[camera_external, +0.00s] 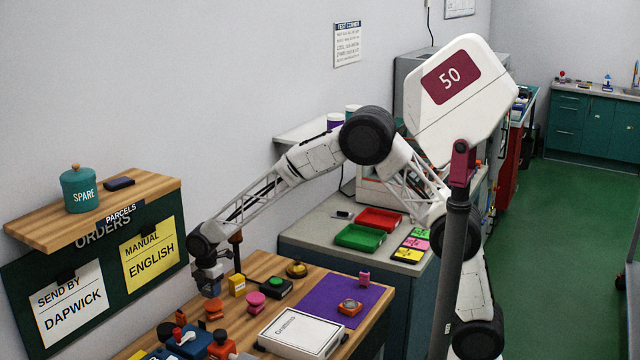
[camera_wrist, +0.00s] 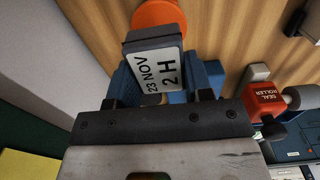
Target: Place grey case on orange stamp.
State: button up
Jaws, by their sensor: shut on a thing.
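My gripper (camera_wrist: 165,88) is shut on a grey case (camera_wrist: 155,62) with a white label reading "2 H" and "23 NOV". The case shows between the fingers in the wrist view. An orange round top (camera_wrist: 157,12), seemingly of the orange stamp, lies just beyond the case, partly hidden by it. In the external view my gripper (camera_external: 211,287) is above the left part of the wooden bench, just over the orange stamp (camera_external: 214,309). I cannot tell whether case and stamp touch.
A red and grey seal roller (camera_wrist: 265,103) is to the right in the wrist view. A purple mat (camera_external: 328,289) lies farther right. The wall is close at left.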

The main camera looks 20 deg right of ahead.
aim_at(210, 297)
jog(key=shift+f, duration=1.75)
jog(key=shift+f, duration=0.1)
jog(key=o, duration=0.9)
jog(key=shift+o, duration=0.2)
notch_tip(210, 297, up, 12)
jog(key=shift+r, duration=0.15)
